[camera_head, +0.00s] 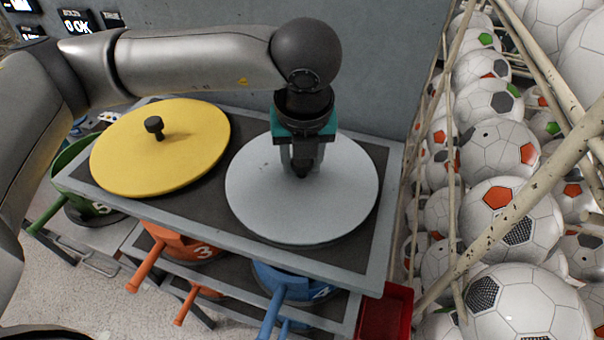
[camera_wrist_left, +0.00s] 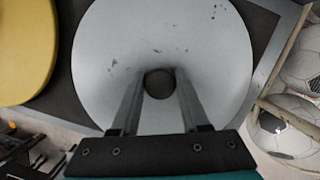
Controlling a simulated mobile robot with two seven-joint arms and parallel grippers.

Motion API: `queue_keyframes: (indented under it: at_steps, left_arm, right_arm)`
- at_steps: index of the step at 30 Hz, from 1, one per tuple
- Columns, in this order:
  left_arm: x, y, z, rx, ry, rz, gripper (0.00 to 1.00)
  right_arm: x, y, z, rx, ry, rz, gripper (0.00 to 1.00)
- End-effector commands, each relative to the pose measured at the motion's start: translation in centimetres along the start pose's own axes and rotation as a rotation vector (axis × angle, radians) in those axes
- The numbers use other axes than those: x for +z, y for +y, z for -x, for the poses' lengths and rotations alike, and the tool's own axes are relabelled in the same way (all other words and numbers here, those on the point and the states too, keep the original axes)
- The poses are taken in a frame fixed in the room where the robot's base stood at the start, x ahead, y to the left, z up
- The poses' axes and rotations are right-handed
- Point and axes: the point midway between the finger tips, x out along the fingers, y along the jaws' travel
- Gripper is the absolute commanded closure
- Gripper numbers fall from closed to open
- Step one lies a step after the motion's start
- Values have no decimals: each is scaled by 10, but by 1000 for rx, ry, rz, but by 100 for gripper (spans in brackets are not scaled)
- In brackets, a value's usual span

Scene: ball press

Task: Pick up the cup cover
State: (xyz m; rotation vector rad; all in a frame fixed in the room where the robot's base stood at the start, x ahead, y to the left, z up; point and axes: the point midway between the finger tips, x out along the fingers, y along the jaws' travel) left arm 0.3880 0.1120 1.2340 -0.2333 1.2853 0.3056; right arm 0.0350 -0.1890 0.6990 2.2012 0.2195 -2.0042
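Two round covers with dark knobs lie on the top shelf, a light grey one (camera_head: 335,205) on the right and a yellow one (camera_head: 190,165) on the left. My left gripper (camera_head: 302,172) points down over the grey cover's centre, with a finger on either side of its knob. In the left wrist view the dark knob (camera_wrist_left: 159,83) sits between the fingertips of the left gripper (camera_wrist_left: 160,88). I cannot tell whether the fingers press on it. The grey cover appears to lie flat on the shelf. My right gripper is not in view.
The shelf's grey rim (camera_head: 240,245) runs along the front. Orange (camera_head: 185,245) and blue (camera_head: 285,285) handled cups stand below, and a green one (camera_head: 75,175) at the left. A wall is behind.

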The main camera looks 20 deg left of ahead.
Motion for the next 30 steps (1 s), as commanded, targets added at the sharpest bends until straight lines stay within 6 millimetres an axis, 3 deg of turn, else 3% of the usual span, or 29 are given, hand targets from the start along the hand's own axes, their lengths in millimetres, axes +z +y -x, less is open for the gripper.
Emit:
queue_keyframes:
  at_steps: [2,11,30]
  left_arm:
    - [0,0,0,1,0,0,66]
    - [0,0,0,1,0,0,100]
    - [0,0,0,1,-1,0,100]
  right_arm:
    - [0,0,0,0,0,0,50]
    - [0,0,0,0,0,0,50]
    - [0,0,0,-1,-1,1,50]
